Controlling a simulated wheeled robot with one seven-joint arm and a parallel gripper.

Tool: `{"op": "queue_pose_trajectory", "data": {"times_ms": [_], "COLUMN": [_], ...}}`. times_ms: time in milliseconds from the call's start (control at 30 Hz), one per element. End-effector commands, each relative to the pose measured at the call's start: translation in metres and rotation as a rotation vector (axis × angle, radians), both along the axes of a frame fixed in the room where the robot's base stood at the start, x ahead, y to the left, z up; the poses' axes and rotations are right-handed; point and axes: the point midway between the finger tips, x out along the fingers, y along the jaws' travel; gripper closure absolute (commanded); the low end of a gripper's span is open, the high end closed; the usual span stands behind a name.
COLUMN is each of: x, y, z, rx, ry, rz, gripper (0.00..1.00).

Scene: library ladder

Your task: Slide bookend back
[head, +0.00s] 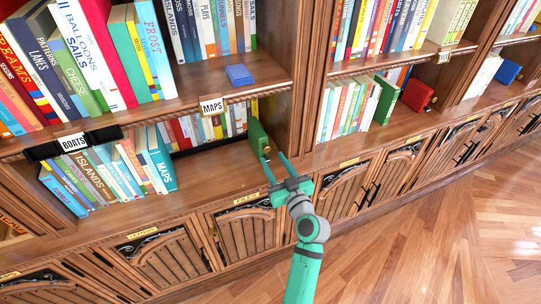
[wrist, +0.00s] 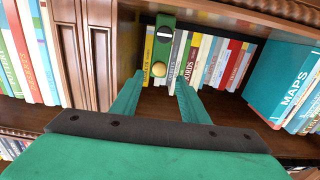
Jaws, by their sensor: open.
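A green bookend (head: 258,137) with a round brass knob stands upright at the right end of the lower shelf, by the wooden divider. The row of books (head: 205,126) runs to its left at the back. My gripper (head: 273,164) is open and empty in front of the bookend, its fingers pointing into the shelf. In the wrist view, my gripper (wrist: 156,88) has one finger on each side below the brass knob (wrist: 158,69). The green bookend (wrist: 164,40) stands beyond the fingertips there. I cannot tell whether a finger touches it.
Teal-ended books (head: 160,160) stand at the shelf's front left, with bare shelf (head: 215,168) between them and my gripper. The upper shelf (head: 215,90) with a MAPS label overhangs. The divider (head: 290,110) stands close right. Another green bookend (head: 387,100) is in the right bay.

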Motion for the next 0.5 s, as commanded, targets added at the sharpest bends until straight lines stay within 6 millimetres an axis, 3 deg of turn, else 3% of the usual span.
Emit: {"op": "queue_pose_trajectory", "data": {"times_ms": [200, 500], "x": [-0.035, -0.055], "y": [-0.017, -0.027], "z": [-0.001, 0.001], "rx": [0.0, 0.0], "ry": [0.001, 0.0], "rz": [0.001, 0.003], "gripper": [0.59, 0.59]}}
